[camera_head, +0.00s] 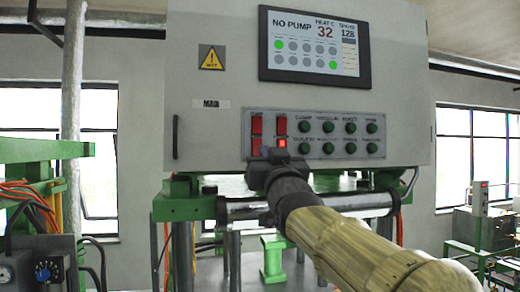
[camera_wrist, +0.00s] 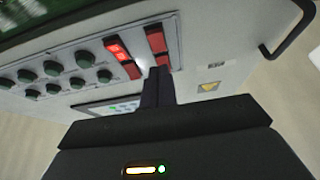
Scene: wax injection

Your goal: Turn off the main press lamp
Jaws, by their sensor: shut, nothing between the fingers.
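The grey cabinet labelled MAIN (camera_head: 210,103) carries a switch panel (camera_head: 314,155) with red rocker switches at its left end. The lower right rocker (camera_head: 281,143) glows bright red; it also glows in the wrist view (camera_wrist: 118,50), where the panel appears upside down. The upper left rocker (camera_head: 256,124) and the upper right rocker (camera_head: 281,126) look darker. My gripper (camera_head: 270,155) is shut and empty, just in front of the rockers. In the wrist view its fingertips (camera_wrist: 160,72) overlap the edge of a dark red rocker (camera_wrist: 162,62). I cannot tell whether they touch.
Several green round buttons (camera_head: 329,127) sit right of the rockers. A display (camera_head: 315,46) reading NO PUMP is above. A black handle (camera_head: 175,136) stands out at the cabinet's left edge. A green press frame and metal cylinder (camera_head: 335,204) lie below.

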